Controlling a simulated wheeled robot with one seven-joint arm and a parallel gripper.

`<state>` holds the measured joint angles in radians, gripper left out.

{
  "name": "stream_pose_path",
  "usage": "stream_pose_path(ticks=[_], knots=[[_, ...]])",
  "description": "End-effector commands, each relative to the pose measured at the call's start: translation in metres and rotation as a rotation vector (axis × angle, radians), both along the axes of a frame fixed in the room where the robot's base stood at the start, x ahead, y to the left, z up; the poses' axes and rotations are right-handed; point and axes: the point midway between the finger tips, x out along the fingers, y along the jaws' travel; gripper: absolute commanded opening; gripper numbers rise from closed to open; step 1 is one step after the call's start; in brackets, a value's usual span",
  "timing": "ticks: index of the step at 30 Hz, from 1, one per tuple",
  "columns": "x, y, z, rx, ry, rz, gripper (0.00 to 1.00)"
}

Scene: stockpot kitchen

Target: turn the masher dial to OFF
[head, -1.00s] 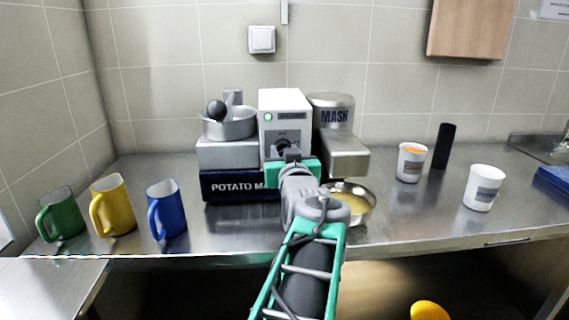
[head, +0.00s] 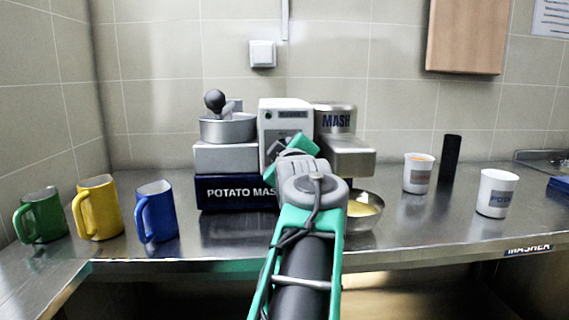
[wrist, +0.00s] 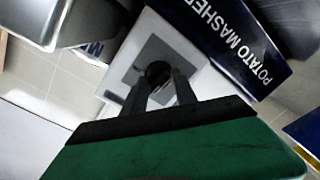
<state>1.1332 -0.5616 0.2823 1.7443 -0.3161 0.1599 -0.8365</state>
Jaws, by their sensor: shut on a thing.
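The potato masher machine has a white control box (head: 286,107) in its middle, above a dark blue base (head: 232,192) lettered POTATO MAS. My gripper (wrist: 159,82) reaches the front of that box, and its two dark fingers close on the black round dial (wrist: 157,70) in the wrist view. The dial sits on a grey panel (wrist: 140,60). In the head view my arm and the tilted green gripper body hide most of the dial. I cannot read its pointer or labels. The small lamp at the box's upper left looks unlit.
A steel bowl (head: 365,216) with yellow contents stands right of my arm. Green (head: 42,215), yellow (head: 99,207) and blue (head: 157,212) mugs stand at left. White cups (head: 496,193) and a black cylinder (head: 450,158) stand at right.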

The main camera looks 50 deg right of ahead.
Motion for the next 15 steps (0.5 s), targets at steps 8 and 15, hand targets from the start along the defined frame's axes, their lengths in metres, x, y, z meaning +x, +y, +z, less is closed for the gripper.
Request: stream_pose_path(ticks=[8, 15], knots=[[0.0003, 0.0001, -0.0013, -0.068, 0.078, 0.0, 0.0], [0.0002, 0.0001, 0.0003, -0.085, 0.097, -0.001, 0.0]])
